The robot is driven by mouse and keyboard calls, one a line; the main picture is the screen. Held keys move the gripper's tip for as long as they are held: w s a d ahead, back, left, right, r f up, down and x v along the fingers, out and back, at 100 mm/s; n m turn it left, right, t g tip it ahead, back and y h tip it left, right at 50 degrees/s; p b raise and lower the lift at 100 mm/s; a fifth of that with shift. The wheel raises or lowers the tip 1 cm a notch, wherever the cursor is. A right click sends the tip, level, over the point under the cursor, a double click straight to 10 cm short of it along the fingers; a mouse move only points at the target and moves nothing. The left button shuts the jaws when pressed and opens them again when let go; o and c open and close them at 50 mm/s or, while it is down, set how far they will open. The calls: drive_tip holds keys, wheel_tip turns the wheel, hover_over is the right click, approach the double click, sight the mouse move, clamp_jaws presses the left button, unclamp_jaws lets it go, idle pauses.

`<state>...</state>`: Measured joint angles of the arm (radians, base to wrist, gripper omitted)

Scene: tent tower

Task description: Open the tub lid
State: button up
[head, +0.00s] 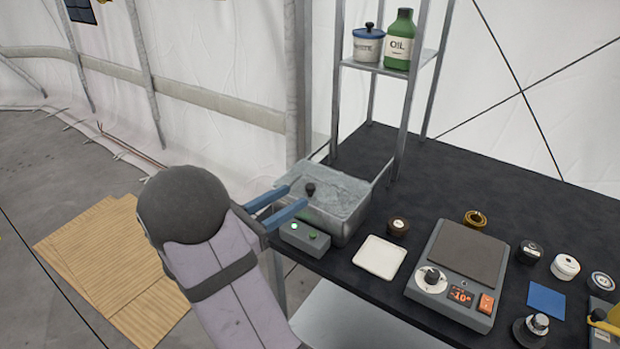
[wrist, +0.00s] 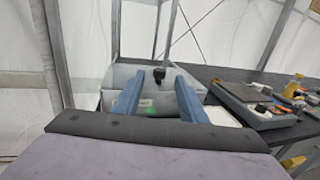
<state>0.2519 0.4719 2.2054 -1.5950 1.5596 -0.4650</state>
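My gripper (head: 297,195) has two blue fingers, spread apart, reaching over the near left side of the tub. The knob shows beyond the fingertips in the head view. In the wrist view the knob (wrist: 158,76) appears between the open fingers (wrist: 157,74). I cannot tell whether either finger touches it. The gripper holds nothing that I can see.
A green-lit control box (head: 304,238) is at the tub's front.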

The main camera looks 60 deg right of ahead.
sight(306, 189)
drive_tip(key=shift+p+x, duration=0.8)
drive_tip(key=shift+x, duration=2.85)
drive_tip(key=shift+d, duration=0.1)
clamp_jaws()
